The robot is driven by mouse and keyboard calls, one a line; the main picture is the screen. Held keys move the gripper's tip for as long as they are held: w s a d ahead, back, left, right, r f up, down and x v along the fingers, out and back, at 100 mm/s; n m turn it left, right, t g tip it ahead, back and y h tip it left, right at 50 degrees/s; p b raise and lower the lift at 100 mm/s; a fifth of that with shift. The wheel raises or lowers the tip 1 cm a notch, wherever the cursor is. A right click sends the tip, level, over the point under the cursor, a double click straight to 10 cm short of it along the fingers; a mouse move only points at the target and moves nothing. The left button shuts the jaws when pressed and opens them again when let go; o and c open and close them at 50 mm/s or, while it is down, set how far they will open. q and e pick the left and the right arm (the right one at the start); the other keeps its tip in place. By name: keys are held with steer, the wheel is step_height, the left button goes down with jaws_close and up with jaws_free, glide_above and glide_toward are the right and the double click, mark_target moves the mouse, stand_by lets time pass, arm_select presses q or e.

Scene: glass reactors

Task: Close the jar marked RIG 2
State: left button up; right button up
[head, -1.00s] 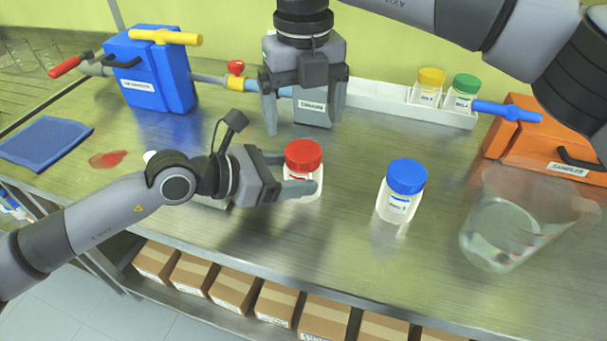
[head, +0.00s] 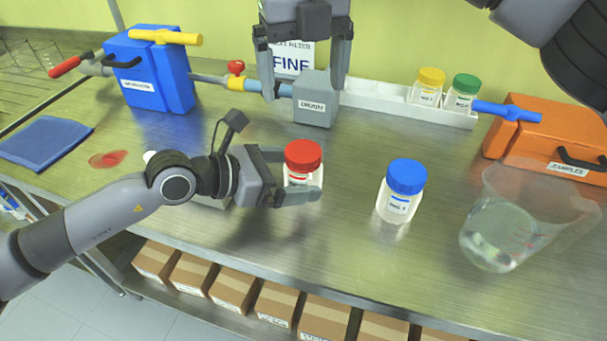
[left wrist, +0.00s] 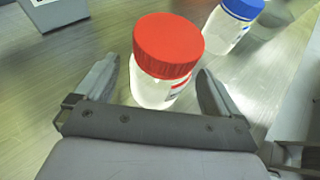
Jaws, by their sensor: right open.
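A clear jar with a red lid (head: 303,158) stands upright on the bench, its lid on. My left gripper (head: 300,176) is open around it, one finger on each side. In the left wrist view the red-lidded jar (left wrist: 167,55) sits between the fingers, with a gap visible at the left finger. A jar with a blue lid (head: 405,178) stands to the right, lid on. The jars' labels are too small to read surely, so I cannot tell which is RIG 2. My right gripper (head: 303,90) is open and empty, above and behind the red-lidded jar.
A grey labelled block (head: 315,105) stands behind the red-lidded jar. A white rack (head: 385,105) holds yellow- and green-lidded jars. A clear beaker (head: 515,225) and orange case (head: 545,140) are at right, a blue box (head: 150,75) at left. The bench between the red- and blue-lidded jars is clear.

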mark_target(286, 174)
arm_select(q)
steer(key=b+v, duration=0.1)
steer(key=v, duration=0.4)
steer(key=shift+s+a+r, duration=0.1)
steer(key=shift+s+a, duration=0.1)
steer(key=shift+a, duration=0.15)
steer(key=shift+s+a+r, duration=0.3)
steer(key=shift+a+r, duration=0.05)
steer(key=shift+a, duration=0.2)
